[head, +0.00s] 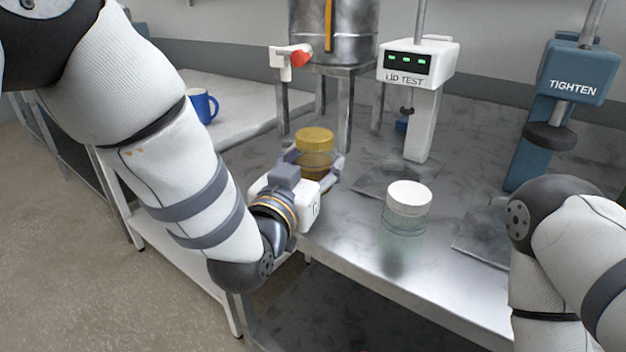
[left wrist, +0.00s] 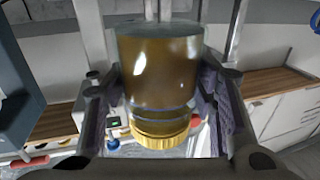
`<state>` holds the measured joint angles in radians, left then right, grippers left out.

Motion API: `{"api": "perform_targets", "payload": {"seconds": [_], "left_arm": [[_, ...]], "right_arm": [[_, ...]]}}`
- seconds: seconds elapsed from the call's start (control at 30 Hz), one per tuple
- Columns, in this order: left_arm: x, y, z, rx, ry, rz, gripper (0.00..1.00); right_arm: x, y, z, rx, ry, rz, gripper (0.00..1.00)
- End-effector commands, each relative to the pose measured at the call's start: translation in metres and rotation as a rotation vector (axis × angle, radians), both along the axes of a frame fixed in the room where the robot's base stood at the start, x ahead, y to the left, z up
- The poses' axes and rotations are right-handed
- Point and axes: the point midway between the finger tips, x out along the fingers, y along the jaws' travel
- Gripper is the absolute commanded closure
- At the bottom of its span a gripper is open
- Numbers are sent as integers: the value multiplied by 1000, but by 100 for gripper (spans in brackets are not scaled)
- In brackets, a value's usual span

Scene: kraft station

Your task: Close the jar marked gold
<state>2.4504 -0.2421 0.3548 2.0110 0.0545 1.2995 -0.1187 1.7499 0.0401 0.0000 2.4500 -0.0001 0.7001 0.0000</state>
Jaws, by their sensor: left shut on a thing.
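A glass jar of amber-brown contents (head: 314,168) with a gold lid (head: 314,139) on top is at the left part of the metal bench. My left gripper (head: 314,163) is shut around its body, one finger on each side. In the left wrist view the jar (left wrist: 160,75) appears upside down between the fingers, with the gold lid (left wrist: 160,136) at the bottom. I cannot tell how tight the lid is, or whether the jar touches the bench. A second jar, clear greenish with a white lid (head: 408,198), stands upright to the right. My right gripper is not in view.
A white LID TEST stand (head: 418,62) and a blue TIGHTEN stand (head: 572,82) are at the back of the bench (head: 345,240). A metal tank (head: 345,30) with a red-handled tap (head: 296,57) stands behind the held jar. A blue mug (head: 201,106) is on the white side table.

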Motion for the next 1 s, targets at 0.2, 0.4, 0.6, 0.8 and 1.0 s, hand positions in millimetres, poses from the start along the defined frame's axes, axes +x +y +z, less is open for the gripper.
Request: {"api": "perform_targets", "payload": {"seconds": [0.2, 0.4, 0.6, 0.8, 1.0], "left_arm": [[9, 2, -28, 1, 8, -1, 100], [8, 1, -41, -1, -2, -1, 100], [8, 2, -40, 0, -3, -1, 100], [7, 2, -43, 1, 0, -1, 28], [7, 2, -43, 1, 0, -1, 28]], "right_arm": [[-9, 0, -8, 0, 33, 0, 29], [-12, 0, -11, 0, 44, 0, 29], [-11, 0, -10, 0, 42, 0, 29], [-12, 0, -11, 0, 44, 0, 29], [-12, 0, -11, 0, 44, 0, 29]]}}
